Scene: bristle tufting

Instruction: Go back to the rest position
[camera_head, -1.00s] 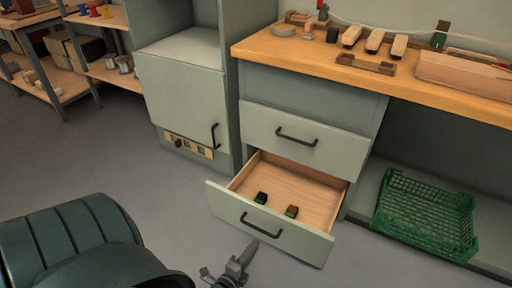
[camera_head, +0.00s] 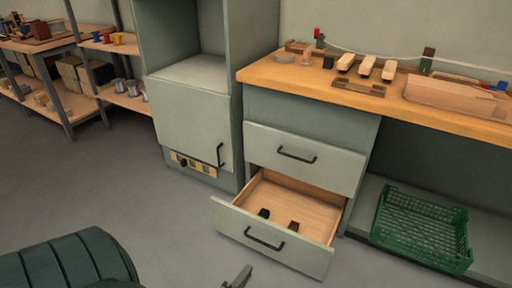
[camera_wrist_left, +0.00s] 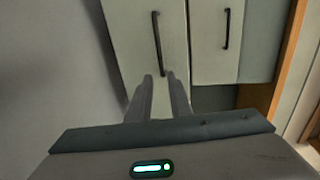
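My left gripper (camera_head: 238,278) shows only by its tip at the bottom edge of the head view, in front of the open lower drawer (camera_head: 272,240). In the left wrist view, its two fingers (camera_wrist_left: 159,74) stand apart with nothing between them. They point toward a black drawer handle (camera_wrist_left: 157,44) and appear clear of it. The drawer stands pulled out, with two small dark blocks inside, a greenish one (camera_head: 263,213) and a brownish one (camera_head: 293,226). My right gripper is not in view.
The closed upper drawer (camera_head: 304,159) sits under the wooden workbench (camera_head: 300,80), which bears brush blocks (camera_head: 367,66) and a wooden tray (camera_head: 450,92). A green crate (camera_head: 422,228) stands at right. A grey cabinet (camera_head: 188,121) and shelves stand left.

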